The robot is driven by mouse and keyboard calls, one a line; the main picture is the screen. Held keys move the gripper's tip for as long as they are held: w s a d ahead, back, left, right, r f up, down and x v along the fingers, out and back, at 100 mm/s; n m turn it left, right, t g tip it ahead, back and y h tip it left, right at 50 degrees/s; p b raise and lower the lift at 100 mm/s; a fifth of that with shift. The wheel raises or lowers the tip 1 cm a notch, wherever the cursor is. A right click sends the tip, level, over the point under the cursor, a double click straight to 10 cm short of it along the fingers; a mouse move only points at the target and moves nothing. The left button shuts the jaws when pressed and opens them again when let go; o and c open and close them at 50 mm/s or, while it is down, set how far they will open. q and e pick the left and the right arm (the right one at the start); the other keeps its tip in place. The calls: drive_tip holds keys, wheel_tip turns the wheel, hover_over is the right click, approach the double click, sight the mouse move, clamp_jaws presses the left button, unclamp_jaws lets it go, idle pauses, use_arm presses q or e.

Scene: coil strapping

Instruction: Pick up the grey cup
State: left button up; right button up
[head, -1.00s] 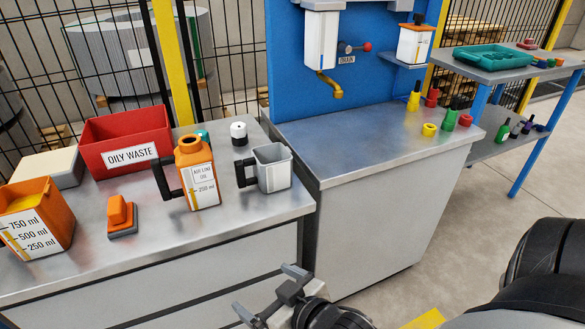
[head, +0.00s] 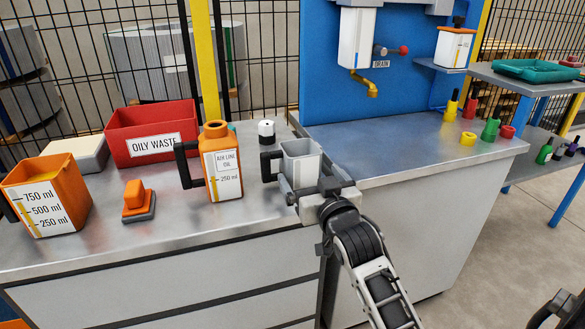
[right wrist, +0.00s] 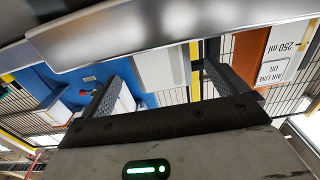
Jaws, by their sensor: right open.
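The grey cup (head: 301,160) stands upright on the left steel worktop, its black handle pointing left in the head view. My right gripper (head: 316,188) is open at the near side of the cup and hides its lower part. In the right wrist view, which is upside down, the grey cup (right wrist: 158,68) shows between the two spread fingers of my right gripper (right wrist: 163,78). I cannot tell whether the fingers touch it.
An orange oil jug (head: 220,165) stands close to the left of the cup, with a white-topped bottle (head: 266,132) behind. A red oily waste bin (head: 150,133) and an orange measuring container (head: 45,200) are further left. The right counter (head: 400,150) is mostly clear.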

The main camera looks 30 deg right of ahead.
sight(306, 171)
drive_tip(key=x, duration=0.5)
drive_tip(key=shift+w+b, duration=0.2)
drive_tip(key=shift+b, duration=0.1)
drive_tip(key=c, duration=1.1)
